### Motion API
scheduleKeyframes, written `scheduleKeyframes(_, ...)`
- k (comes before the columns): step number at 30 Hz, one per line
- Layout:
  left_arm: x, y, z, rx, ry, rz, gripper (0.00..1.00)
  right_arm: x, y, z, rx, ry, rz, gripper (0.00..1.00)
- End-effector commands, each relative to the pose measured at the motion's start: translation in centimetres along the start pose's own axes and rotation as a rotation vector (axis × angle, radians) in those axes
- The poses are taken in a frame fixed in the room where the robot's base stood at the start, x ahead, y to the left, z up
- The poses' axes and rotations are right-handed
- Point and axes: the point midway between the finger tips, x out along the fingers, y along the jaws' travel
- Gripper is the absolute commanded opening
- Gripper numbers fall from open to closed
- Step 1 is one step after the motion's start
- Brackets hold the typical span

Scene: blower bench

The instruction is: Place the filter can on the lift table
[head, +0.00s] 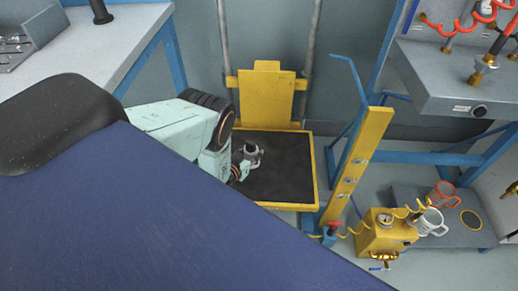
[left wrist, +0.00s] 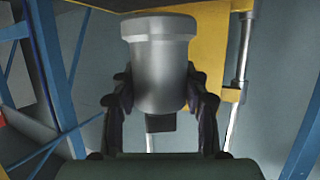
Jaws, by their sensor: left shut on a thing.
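The filter can (left wrist: 160,65) is a grey metal cylinder with a wider rim band. It fills the middle of the left wrist view. My left gripper (left wrist: 162,95) is shut on it, with a dark finger on each side. In the head view the grey can (head: 251,151) shows small at the end of my left arm. The lift table (head: 288,182) has a black top with a yellow rim and a yellow back plate. The can appears over the left part of the black top. I cannot tell whether it touches the top. My right gripper is not in view.
A yellow post (head: 358,160) with a blue frame stands right of the lift table. A yellow box with a gauge (head: 383,238) is on the floor. A white mug-like can (head: 430,222) and a red one (head: 441,194) are at the lower right. A grey bench (head: 118,40) is at left.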

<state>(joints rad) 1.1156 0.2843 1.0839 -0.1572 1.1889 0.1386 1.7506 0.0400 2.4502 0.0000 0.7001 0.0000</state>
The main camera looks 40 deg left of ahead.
Motion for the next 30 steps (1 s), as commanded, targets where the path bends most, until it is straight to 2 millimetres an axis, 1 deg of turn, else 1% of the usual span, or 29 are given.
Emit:
scheduleKeyframes(1, 0.5, 0.1, 1.4, 0.001, 0.001, 0.001, 0.06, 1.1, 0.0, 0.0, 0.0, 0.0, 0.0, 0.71)
scheduleKeyframes(4, 1.0, 0.1, 2.8, 0.001, 0.001, 0.001, 0.06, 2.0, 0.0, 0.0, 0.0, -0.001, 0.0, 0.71)
scheduleKeyframes(7, 1.3, 0.1, 3.6, 0.001, 0.001, 0.001, 0.06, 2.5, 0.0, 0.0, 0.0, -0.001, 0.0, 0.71)
scheduleKeyframes(14, 1.7, 0.1, 4.5, 0.0, 0.002, 0.0, 0.06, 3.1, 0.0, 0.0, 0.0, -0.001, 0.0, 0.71)
scheduleKeyframes(21, 2.7, 0.1, 7.3, 0.0, 0.0, 0.001, 0.06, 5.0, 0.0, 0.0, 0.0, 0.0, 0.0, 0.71)
scheduleKeyframes(30, 2.7, 0.1, 7.3, 0.0, 0.001, 0.0, 0.06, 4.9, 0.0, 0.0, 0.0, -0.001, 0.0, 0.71)
